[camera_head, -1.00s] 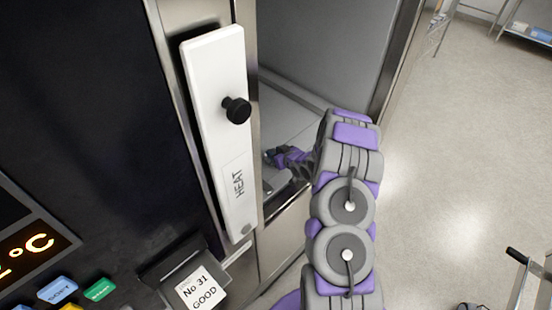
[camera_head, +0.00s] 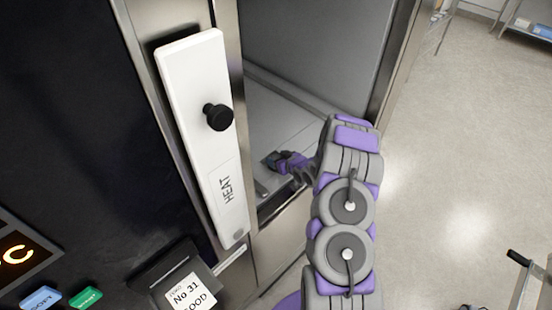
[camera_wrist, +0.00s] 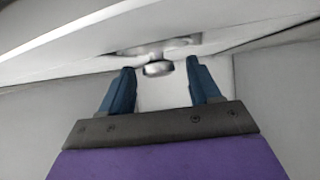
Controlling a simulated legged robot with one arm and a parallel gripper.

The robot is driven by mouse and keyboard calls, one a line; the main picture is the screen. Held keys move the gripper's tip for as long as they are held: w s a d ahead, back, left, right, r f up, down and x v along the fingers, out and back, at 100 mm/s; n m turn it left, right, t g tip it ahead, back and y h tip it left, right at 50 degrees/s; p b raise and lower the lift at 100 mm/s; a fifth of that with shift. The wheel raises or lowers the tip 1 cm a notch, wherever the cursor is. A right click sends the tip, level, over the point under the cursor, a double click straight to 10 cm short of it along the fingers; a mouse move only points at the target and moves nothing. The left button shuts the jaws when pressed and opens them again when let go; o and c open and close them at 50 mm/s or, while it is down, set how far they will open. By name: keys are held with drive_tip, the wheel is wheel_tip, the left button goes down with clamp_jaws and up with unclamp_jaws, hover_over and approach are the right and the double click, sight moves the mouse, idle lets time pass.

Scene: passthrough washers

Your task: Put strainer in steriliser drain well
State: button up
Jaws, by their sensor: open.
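My arm reaches into the open steel chamber (camera_head: 290,108) of the steriliser. My gripper (camera_head: 271,160) is inside, low over the pale chamber floor. In the wrist view my gripper (camera_wrist: 160,82) shows two blue fingers spread apart with nothing between them. A small round metal fitting (camera_wrist: 158,68) shows just beyond the fingertips, under a pale panel with a shiny recess. I cannot tell whether this fitting is the strainer. I cannot make out the strainer or the drain well for certain in either view.
The white HEAT panel (camera_head: 203,140) with its black knob (camera_head: 218,117) stands left of the opening. The right door frame (camera_head: 398,62) is close to my arm. Open floor (camera_head: 455,150) lies to the right.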

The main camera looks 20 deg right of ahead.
drive_tip(key=s+a+r+g+h+p, duration=0.1)
drive_tip(key=s+a+r+g+h, duration=0.2)
drive_tip(key=s+r, duration=0.85)
drive_tip(key=s+a+r+g+h+p, duration=0.1)
drive_tip(key=s+a+r+g, duration=0.35)
drive_tip(key=s+r, duration=0.7)
drive_tip(key=s+a+r+g, duration=0.2)
drive_tip(key=s+a, duration=0.2)
drive_tip(key=s, duration=0.4)
drive_tip(key=s+a+r+m+g+y, duration=0.1)
drive_tip(key=s+a+r+g, duration=0.1)
drive_tip(key=s, duration=0.7)
drive_tip(key=s+a+r+g+y, duration=0.1)
drive_tip(key=s+a+r, duration=0.3)
drive_tip(key=s, duration=0.5)
drive_tip(key=shift+s+a+r+m+g, duration=0.25)
drive_tip(key=shift+a+m+g, duration=0.15)
drive_tip(key=shift+a+g, duration=0.35)
drive_tip(key=shift+a, duration=0.1)
drive_tip(key=shift+c, duration=0.3)
